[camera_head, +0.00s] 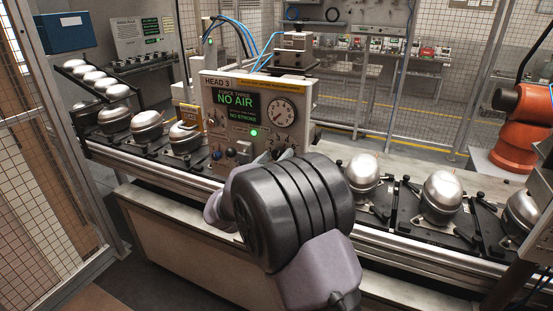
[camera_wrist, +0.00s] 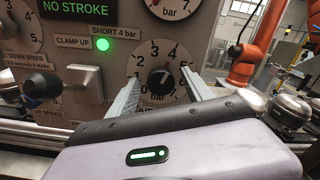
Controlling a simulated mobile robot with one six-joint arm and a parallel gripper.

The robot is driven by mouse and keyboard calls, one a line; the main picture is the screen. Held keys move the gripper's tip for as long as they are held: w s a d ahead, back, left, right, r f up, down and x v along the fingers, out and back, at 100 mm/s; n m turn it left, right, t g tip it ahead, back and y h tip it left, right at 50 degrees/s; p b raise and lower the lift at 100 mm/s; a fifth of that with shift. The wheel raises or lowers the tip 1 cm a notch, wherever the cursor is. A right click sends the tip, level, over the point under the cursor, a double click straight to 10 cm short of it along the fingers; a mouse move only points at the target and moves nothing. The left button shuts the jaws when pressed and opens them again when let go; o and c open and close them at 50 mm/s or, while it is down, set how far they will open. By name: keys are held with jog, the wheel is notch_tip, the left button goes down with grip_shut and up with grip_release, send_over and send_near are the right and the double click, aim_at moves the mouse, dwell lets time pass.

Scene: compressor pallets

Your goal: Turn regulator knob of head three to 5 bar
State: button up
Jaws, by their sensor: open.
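A label above reads SHORT 4 bar. My gripper (camera_wrist: 162,79) is open, with one finger on each side of the knob in the picture; I cannot tell whether they touch it.
A round gauge (camera_head: 282,113) and a green CLAMP UP lamp (camera_wrist: 102,44) are on the panel. Silver compressors (camera_head: 443,190) stand on pallets along the conveyor. An orange robot (camera_head: 520,125) is at right.

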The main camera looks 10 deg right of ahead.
jog(key=shift+w+d, duration=0.25)
grip_shut()
jog(key=m+b, duration=0.3)
jog(key=b, duration=0.1)
jog(key=shift+f+b, duration=0.2)
jog(key=shift+b, duration=0.15)
jog(key=m+b, duration=0.4)
jog(key=shift+r, duration=0.1)
jog(key=shift+r+m+b, duration=0.15)
jog(key=shift+m+b, duration=0.3)
jog(key=shift+m, duration=0.05)
